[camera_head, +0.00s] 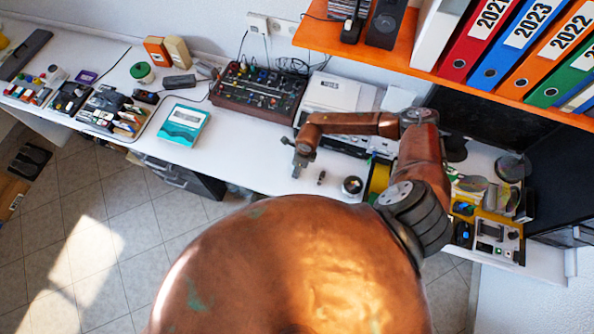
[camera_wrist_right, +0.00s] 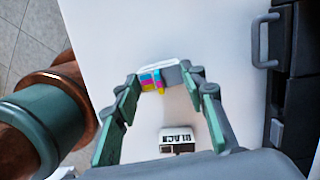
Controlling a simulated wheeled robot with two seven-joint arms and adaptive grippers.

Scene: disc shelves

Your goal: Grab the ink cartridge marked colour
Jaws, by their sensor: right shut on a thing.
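The colour ink cartridge (camera_wrist_right: 152,80), grey and white with a cyan, magenta and yellow label, sits between the fingertips of my right gripper (camera_wrist_right: 163,79) in the right wrist view. The gripper is shut on it. A second cartridge marked BLACK (camera_wrist_right: 177,140) shows nearer the palm in that view, apart from the fingers. In the head view my right gripper (camera_head: 301,165) is over the front part of the white desk, and the cartridge in it is too small to make out clearly. My left gripper is not in view.
The white desk (camera_head: 245,160) has free room left of my gripper. A mixer (camera_head: 258,92) and a teal box (camera_head: 184,124) stand farther left. An orange shelf with binders (camera_head: 525,35) overhangs the right.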

